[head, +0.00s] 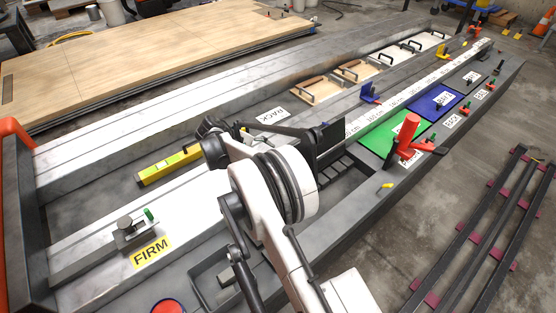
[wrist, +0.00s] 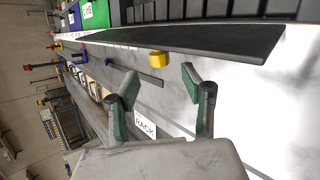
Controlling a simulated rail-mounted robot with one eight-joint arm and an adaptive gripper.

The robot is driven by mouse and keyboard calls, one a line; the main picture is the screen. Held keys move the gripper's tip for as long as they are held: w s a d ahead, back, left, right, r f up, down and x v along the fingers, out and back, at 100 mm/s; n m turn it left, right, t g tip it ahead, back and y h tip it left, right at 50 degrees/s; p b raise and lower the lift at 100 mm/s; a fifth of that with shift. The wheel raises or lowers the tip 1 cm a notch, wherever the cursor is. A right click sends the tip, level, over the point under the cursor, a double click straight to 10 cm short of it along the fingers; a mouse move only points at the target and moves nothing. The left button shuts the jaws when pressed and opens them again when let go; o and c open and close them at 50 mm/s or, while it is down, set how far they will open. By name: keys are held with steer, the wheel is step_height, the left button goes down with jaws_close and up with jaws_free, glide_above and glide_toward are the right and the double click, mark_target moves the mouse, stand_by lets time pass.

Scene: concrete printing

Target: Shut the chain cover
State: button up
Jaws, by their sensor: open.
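The chain cover (wrist: 205,43) is a long dark panel in the wrist view, with a yellow knob (wrist: 158,61) at its edge. Dark chain links (wrist: 200,10) show uncovered beyond it. In the head view the cover (head: 330,137) stands raised beside the open chain trough (head: 338,172), partly hidden by my arm. My gripper (wrist: 159,84) is open and empty in the wrist view. Its two green-padded fingers point toward the cover, with the knob just ahead of the gap between them. I cannot tell whether they touch it. In the head view my arm hides most of the gripper.
Green (head: 393,140) and blue (head: 434,101) panels lie along the bench past the trough, with a red handle (head: 407,133) standing by the green one. A RACK label (head: 270,115) and a yellow level (head: 168,167) lie to the left. Pale rails run lengthwise.

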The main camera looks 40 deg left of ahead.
steer(key=b+x, duration=0.1)
steer(key=x, duration=0.5)
steer(key=shift+w+d+f+b, duration=0.2)
steer(key=shift+w+f+b, duration=0.05)
steer(key=shift+b, duration=0.15)
steer(key=shift+c, duration=0.2)
jaws_close()
